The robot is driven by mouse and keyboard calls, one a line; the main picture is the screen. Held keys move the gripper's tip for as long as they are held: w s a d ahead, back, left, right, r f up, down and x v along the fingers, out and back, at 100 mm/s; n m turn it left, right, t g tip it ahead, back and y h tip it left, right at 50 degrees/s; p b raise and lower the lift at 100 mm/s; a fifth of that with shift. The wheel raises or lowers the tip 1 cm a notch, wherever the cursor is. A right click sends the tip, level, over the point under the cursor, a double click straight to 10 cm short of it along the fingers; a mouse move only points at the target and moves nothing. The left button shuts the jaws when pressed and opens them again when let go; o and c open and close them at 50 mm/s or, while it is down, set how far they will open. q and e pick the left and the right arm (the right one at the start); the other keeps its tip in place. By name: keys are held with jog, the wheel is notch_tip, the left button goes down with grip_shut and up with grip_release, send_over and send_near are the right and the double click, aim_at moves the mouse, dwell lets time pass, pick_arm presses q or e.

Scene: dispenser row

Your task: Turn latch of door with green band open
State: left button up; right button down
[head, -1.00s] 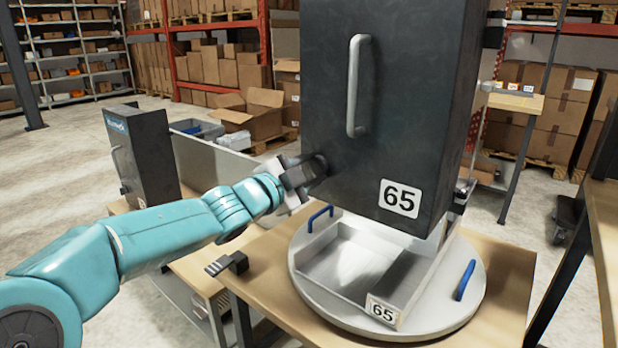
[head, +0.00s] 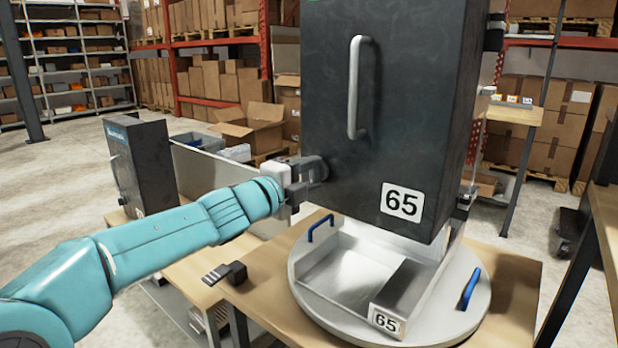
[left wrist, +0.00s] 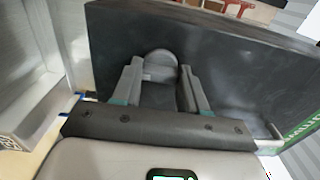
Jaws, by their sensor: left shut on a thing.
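The dark grey door (head: 410,110) with a silver bar handle (head: 360,88) and a "65" label stands on the right half of the head view. My left gripper (head: 318,169) is at the door's lower left. Its jaws are shut on the latch (left wrist: 160,64), a rounded grey knob between the fingers in the left wrist view. The latch is mostly hidden in the head view. My right gripper is out of view.
Below the door is a round plate (head: 455,325) with blue handles and a metal tray (head: 350,262), on a wooden table (head: 515,270). A small black object (head: 226,273) lies at the table's left. Another dark dispenser (head: 148,165) stands at the left. Shelves and boxes are behind.

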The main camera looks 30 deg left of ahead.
pick_arm(q)
jog(key=shift+r, duration=0.15)
jog(key=o, duration=1.1)
jog(key=shift+c, duration=0.2)
jog(key=s+a+p, duration=0.1)
jog(key=s+p, duration=0.1)
jog(key=s, duration=1.4)
jog(key=shift+s+p, duration=0.2)
jog(key=shift+p, duration=0.1)
jog(key=shift+s+a, duration=0.1)
